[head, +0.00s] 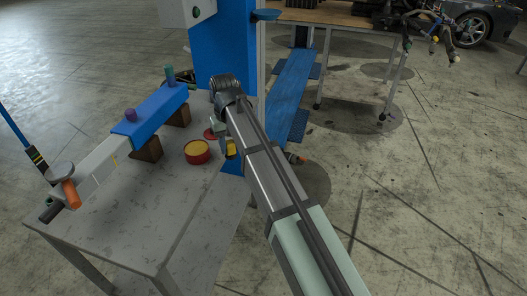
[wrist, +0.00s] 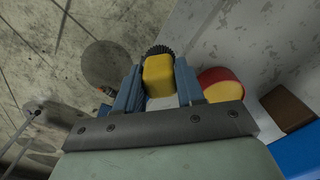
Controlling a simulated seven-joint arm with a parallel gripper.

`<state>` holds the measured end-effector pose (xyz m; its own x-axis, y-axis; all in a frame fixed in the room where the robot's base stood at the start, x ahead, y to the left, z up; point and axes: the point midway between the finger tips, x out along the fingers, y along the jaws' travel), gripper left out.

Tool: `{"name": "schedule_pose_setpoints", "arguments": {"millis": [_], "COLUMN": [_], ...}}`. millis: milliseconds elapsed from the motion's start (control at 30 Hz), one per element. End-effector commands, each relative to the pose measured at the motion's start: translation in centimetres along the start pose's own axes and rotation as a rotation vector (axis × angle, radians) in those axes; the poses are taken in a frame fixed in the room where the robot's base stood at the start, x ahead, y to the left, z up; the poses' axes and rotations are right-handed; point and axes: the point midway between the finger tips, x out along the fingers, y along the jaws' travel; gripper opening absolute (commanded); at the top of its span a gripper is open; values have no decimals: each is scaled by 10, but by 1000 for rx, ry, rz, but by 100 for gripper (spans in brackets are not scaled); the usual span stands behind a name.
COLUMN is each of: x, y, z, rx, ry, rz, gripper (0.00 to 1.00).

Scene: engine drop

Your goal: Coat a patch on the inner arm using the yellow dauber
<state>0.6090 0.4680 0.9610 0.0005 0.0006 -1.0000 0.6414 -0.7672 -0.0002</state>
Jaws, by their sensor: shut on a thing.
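My gripper (wrist: 158,85) is shut on the yellow dauber (wrist: 158,72), whose dark ridged end points away from the wrist. In the head view the dauber (head: 230,148) shows only as a small yellow piece beside my arm, near the table's right edge; the fingers are mostly hidden there. A long bar with a grey part (head: 98,168) and a blue part (head: 150,110), which looks like the arm to be coated, rests on brown blocks at the left. A thin yellow mark (head: 115,160) shows on its grey part. My gripper is to its right, apart from it.
A round red pot with a yellow top (head: 197,152) stands on the grey table (head: 150,215), between bar and gripper; it also shows in the wrist view (wrist: 220,84). A red disc (head: 210,133) lies behind it. A blue column (head: 226,45) rises at the back. The front tabletop is clear.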

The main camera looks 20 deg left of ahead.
Motion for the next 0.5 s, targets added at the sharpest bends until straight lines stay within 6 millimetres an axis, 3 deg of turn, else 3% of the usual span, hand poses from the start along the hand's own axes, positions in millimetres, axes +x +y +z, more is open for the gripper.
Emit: {"name": "schedule_pose_setpoints", "arguments": {"millis": [100, 267, 500], "x": [-14, -33, -54], "y": [-43, -86, -96], "z": [-28, -59, -104], "rx": [-55, -106, -104], "ry": [0, 0, -1], "rz": [0, 0, 0], "gripper": [14, 14, 14]}}
